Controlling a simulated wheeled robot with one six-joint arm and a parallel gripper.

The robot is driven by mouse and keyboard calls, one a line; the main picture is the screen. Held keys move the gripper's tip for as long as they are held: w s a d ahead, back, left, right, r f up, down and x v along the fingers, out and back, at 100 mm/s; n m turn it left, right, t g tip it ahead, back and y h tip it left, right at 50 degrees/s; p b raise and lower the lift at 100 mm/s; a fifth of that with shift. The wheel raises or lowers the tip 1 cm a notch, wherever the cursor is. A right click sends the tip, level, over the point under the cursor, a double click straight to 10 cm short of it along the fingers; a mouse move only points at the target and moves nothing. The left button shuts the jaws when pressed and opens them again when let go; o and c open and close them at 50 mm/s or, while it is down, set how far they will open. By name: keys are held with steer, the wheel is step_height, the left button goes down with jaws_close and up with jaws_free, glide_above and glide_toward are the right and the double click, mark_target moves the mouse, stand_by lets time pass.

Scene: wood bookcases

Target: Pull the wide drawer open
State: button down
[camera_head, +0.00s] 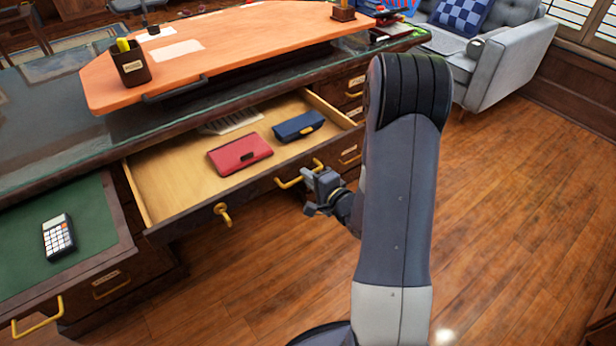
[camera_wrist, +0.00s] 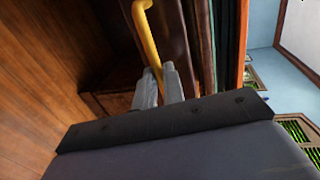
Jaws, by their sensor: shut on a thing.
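The wide drawer (camera_head: 180,213) stands pulled out from the desk in the head view, its pale wooden inside showing. A red wallet-like case (camera_head: 240,154), a blue case (camera_head: 298,126) and a paper sheet lie in it. A brass handle (camera_head: 290,181) is on the right part of its front. My gripper (camera_head: 312,190) is at this handle, shut on it. In the wrist view, the two grey fingers of my gripper (camera_wrist: 160,86) close around the lower end of the yellow handle (camera_wrist: 148,38). The fingertips are partly hidden in the head view.
A brass key or pull (camera_head: 222,213) hangs on the drawer front's left part. A green pull-out board (camera_head: 85,245) with a calculator (camera_head: 58,237) juts out at left. An orange raised top (camera_head: 220,55) stands over the desk. The wood floor (camera_head: 510,220) at right is clear.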

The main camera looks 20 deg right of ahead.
steer(key=c, duration=1.5)
jaws_free()
steer(key=shift+c, duration=0.2)
steer(key=p+v, duration=0.1)
steer(key=v, duration=1)
steer(key=shift+w, duration=0.1)
steer(key=b+x, duration=0.1)
steer(key=x, duration=1)
